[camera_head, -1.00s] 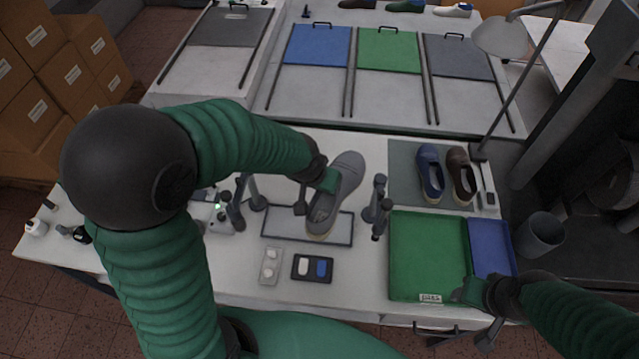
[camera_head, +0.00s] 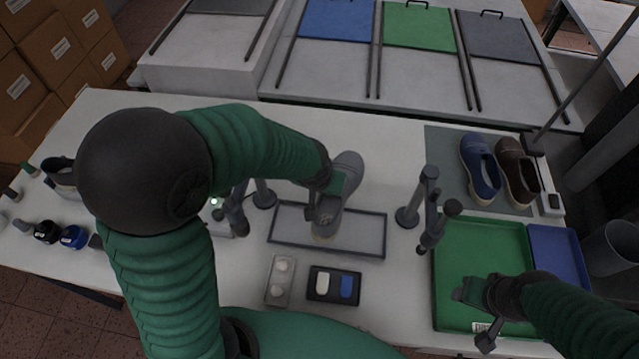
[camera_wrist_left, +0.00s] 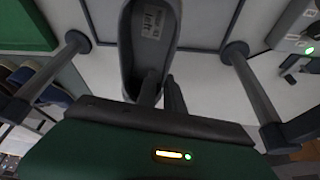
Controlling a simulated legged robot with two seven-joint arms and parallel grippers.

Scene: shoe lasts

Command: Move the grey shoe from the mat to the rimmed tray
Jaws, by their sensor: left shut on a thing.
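The grey shoe (camera_head: 347,172) is in my left gripper (camera_head: 318,203), in the middle of the head view. In the left wrist view, the fingers (camera_wrist_left: 163,88) are shut on the edge of the shoe (camera_wrist_left: 127,50), whose insole label shows. The shoe's near end overlaps the grey, dark-rimmed tray (camera_head: 365,235) in the picture; I cannot tell whether it touches. The mat (camera_head: 445,150) at the right bears a blue shoe (camera_head: 477,170) and a brown shoe (camera_head: 512,165). My right gripper (camera_head: 480,312) is over the green tray (camera_head: 455,250); its finger opening is unclear.
Dark upright stands (camera_head: 240,205) (camera_head: 425,200) flank the grey tray closely. A small case with white and blue pieces (camera_head: 333,285) and a pale holder (camera_head: 281,280) lie in front. A blue tray (camera_head: 555,255) adjoins the green one. Small bottles (camera_head: 73,237) stand left.

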